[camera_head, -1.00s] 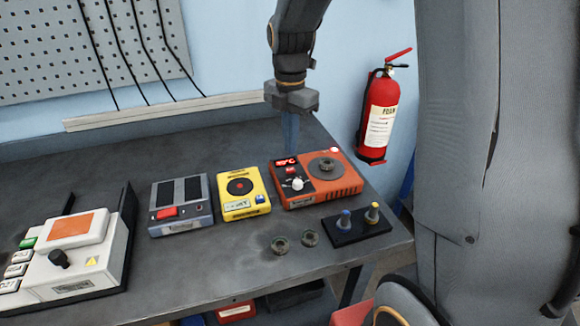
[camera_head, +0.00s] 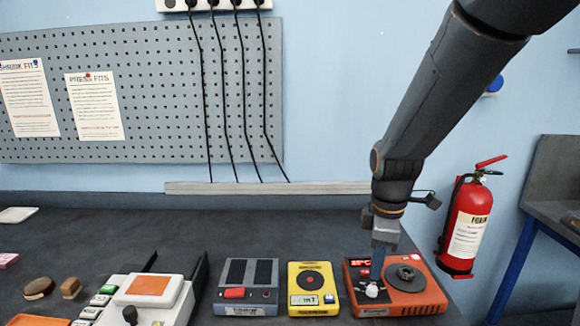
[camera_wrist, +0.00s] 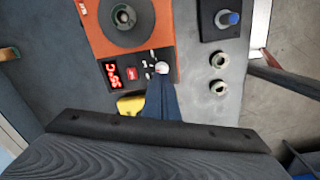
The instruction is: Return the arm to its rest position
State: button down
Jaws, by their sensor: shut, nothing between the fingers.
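My arm reaches down from the upper right in the head view. My gripper (camera_head: 378,272) is shut and empty, its fingers pointing down at the front left of the orange device (camera_head: 418,300). In the wrist view my gripper (camera_wrist: 161,88) has its tips close to the white knob (camera_wrist: 162,68) of that device; I cannot tell whether they touch it. The knob also shows in the head view (camera_head: 372,291), just under the fingertips. The orange device has a lit red display (camera_wrist: 112,74) and a dark round plate (camera_wrist: 125,20).
The yellow device (camera_head: 313,290) and the grey device (camera_head: 247,288) stand left of the orange one. The white station (camera_head: 150,292) is farther left. A fire extinguisher (camera_head: 465,225) hangs right. The wrist view shows two metal rings (camera_wrist: 218,61) and a blue-tipped post (camera_wrist: 229,18).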

jog(key=s+f+m, duration=0.2)
jog(key=s+m, duration=0.8)
jog(key=m, duration=0.4)
jog(key=shift+f+t, duration=0.35)
jog(key=shift+t, duration=0.05)
dwell(6.2)
